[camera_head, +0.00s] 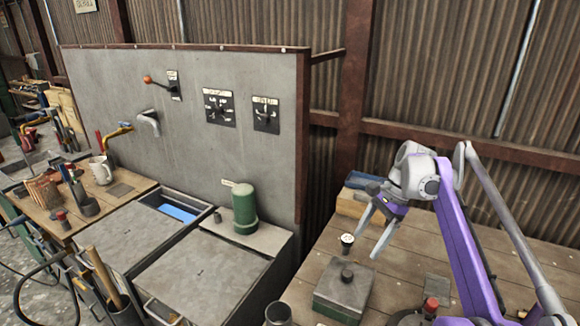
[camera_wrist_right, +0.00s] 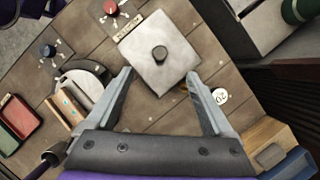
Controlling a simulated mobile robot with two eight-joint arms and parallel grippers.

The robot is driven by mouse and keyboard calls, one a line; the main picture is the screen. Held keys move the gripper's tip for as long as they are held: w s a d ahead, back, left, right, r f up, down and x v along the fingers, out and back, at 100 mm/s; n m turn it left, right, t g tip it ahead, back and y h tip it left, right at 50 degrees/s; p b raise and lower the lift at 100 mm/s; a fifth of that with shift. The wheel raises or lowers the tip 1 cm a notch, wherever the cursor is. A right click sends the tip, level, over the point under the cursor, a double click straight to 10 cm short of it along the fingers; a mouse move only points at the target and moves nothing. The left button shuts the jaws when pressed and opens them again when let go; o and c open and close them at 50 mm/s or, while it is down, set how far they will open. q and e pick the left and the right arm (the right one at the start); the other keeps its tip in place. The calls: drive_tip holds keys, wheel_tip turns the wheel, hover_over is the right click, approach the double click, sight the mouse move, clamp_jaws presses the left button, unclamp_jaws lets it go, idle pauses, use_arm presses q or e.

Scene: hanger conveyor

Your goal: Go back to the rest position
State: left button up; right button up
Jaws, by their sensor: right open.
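My right gripper (camera_head: 374,236) is open and empty, held above the wooden table at the right of the head view. It also shows in the right wrist view (camera_wrist_right: 166,84), with its two fingers spread wide apart. A grey square box with a dark knob (camera_head: 342,290) lies on the table below it; the box also shows in the right wrist view (camera_wrist_right: 158,52), beyond the fingertips. The fingers appear apart from everything. My left gripper is in neither view.
A small round gauge (camera_head: 347,240) stands near the gripper. A wooden block with a blue tray (camera_head: 352,200) lies behind. A grey panel (camera_head: 190,120) with levers stands at the left, above metal bins and a green cylinder (camera_head: 244,208). A red button (camera_head: 430,305) is at the front.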

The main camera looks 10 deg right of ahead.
drive_tip(key=s+a+f+n+t+h, duration=0.2)
drive_tip(key=s+a+f+n+h, duration=0.15)
drive_tip(key=s+a+n, duration=0.5)
drive_tip(key=s+a+f+n+t, duration=0.1)
drive_tip(key=s+f+n, duration=0.1)
drive_tip(key=s+f, duration=0.2)
drive_tip(key=s+a+f+n+t, duration=0.1)
drive_tip(key=s+a+f+n, duration=0.1)
drive_tip(key=s, duration=0.4)
drive_tip(key=s+a+f+n+t+h, duration=0.1)
drive_tip(key=s+a+f+n+t, duration=0.1)
drive_tip(key=s+f+n, duration=0.2)
drive_tip(key=shift+s+a+f+n, duration=0.15)
drive_tip(key=shift+s+f, duration=0.35)
drive_tip(key=shift+f, duration=0.3)
drive_tip(key=shift+s+a+f+n, duration=0.1)
drive_tip(key=shift+s+f, duration=0.35)
drive_tip(key=shift+f, duration=0.35)
